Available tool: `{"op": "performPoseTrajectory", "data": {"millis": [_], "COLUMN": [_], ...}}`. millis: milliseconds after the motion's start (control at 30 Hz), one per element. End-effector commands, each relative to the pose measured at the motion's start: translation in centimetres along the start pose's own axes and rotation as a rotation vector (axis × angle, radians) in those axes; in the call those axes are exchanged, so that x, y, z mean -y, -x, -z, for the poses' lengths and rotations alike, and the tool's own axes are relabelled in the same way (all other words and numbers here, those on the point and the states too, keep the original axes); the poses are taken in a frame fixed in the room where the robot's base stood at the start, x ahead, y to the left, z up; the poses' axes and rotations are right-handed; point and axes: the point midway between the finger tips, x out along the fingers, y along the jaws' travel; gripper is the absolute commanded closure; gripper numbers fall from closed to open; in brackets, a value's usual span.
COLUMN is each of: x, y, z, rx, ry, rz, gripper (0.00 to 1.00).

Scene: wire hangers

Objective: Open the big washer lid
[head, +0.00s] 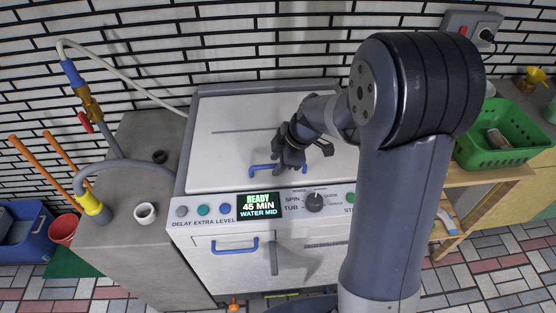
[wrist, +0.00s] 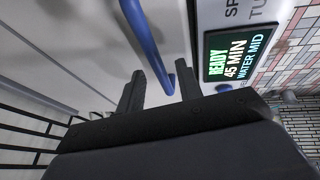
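The washer's wide white lid (head: 235,125) lies flat and shut on its top in the head view. A blue bar handle (head: 262,169) sits near the lid's front edge, partly hidden by my gripper (head: 288,160). My gripper is over the front middle of the lid, close to the handle. In the wrist view, my gripper (wrist: 160,70) is open, with its two dark fingers apart. The blue handle (wrist: 148,40) runs into the gap between them; I cannot tell whether either finger touches it.
The control panel (head: 258,206) shows "READY 45 MIN". A second blue handle (head: 234,246) is on the washer's front. A grey counter (head: 140,185) with a hose stands left. A green basket (head: 500,135) sits on a wooden shelf at right. A brick wall is behind.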

Motion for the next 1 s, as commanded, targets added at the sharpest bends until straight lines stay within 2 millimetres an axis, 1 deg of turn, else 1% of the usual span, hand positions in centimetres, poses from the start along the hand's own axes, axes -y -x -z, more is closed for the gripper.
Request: {"op": "performPoseTrajectory", "data": {"millis": [33,400,467,867,1000], "x": [0.0,-0.01,0.0,-0.03,-0.36], "y": [0.01,0.04,0.04,0.08,0.61], "z": [0.0,0.01,0.01,0.03,0.25], "rx": [0.0,0.0,0.0,0.0,-0.001], "ry": [0.0,0.0,0.0,0.0,0.0], "rz": [0.0,0.0,0.0,0.0,-0.001], "gripper": [0.66,0.96,1.0,1.0,1.0]}}
